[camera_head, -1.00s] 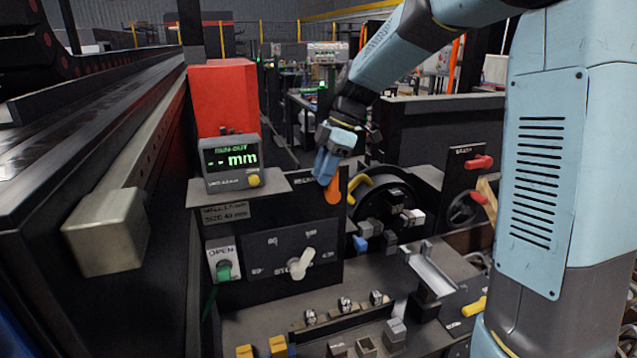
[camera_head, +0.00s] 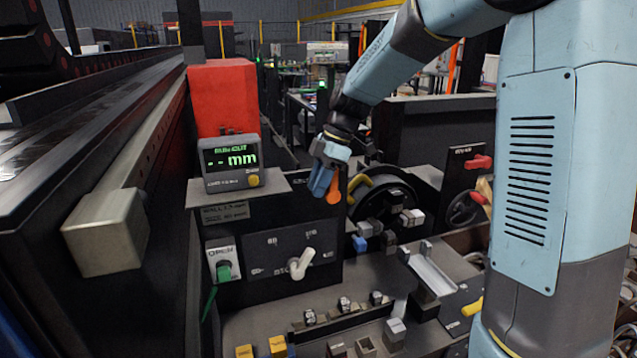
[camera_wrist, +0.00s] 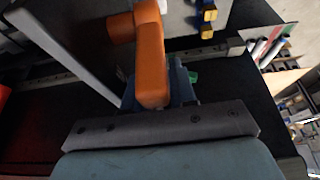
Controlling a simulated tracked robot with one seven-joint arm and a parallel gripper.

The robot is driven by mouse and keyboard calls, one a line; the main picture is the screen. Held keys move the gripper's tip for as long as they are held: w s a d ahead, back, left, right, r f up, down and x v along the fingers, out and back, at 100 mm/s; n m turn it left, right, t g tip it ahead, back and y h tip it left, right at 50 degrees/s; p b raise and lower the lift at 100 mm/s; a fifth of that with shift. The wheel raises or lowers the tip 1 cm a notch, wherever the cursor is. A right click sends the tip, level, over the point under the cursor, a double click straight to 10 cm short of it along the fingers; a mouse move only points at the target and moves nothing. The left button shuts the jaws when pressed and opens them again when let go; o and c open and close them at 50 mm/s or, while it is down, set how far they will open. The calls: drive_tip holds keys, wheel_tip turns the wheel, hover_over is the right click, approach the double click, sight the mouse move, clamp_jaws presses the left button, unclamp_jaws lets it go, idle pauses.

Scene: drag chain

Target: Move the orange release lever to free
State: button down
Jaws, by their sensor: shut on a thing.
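The orange release lever (camera_head: 334,193) is at the right edge of the black control box, near its top. In the wrist view the lever (camera_wrist: 151,62) is an orange bent bar that runs down from its pivot to my gripper. My gripper (camera_head: 320,188) is tilted downward, with its blue fingers against the lever's left side in the head view. It is shut on the lever. The fingertips are largely hidden behind the gripper body in the wrist view.
A run-out display (camera_head: 231,161) stands on the box, left of my gripper. A yellow handle (camera_head: 359,186) and a black wheel lie close to the right.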

sight(337, 171)
drive_tip(key=shift+w+d+r, duration=0.1)
idle(0.4)
drive_tip(key=shift+w+d+r+g+y, duration=0.1)
drive_tip(key=shift+d+r+g+y, duration=0.1)
drive_tip(key=shift+d+y, duration=0.4)
drive_tip(key=shift+w+d+r+g+y, duration=0.1)
drive_tip(key=shift+d+g+y, duration=0.1)
drive_tip(key=shift+y, duration=0.7)
drive_tip(key=shift+w+d+r+g+y, duration=0.15)
drive_tip(key=shift+d+y, duration=0.25)
drive_tip(key=shift+y, duration=0.45)
drive_tip(key=shift+w+d+r+g+y, duration=0.1)
drive_tip(key=shift+d+g+y, duration=0.25)
drive_tip(key=shift+y, duration=0.5)
drive_tip(key=shift+d, duration=0.1)
drive_tip(key=c, duration=1.3)
unclamp_jaws()
drive_tip(key=v, duration=1.3)
drive_tip(key=shift+w+d, duration=0.15)
drive_tip(key=shift+d, duration=0.15)
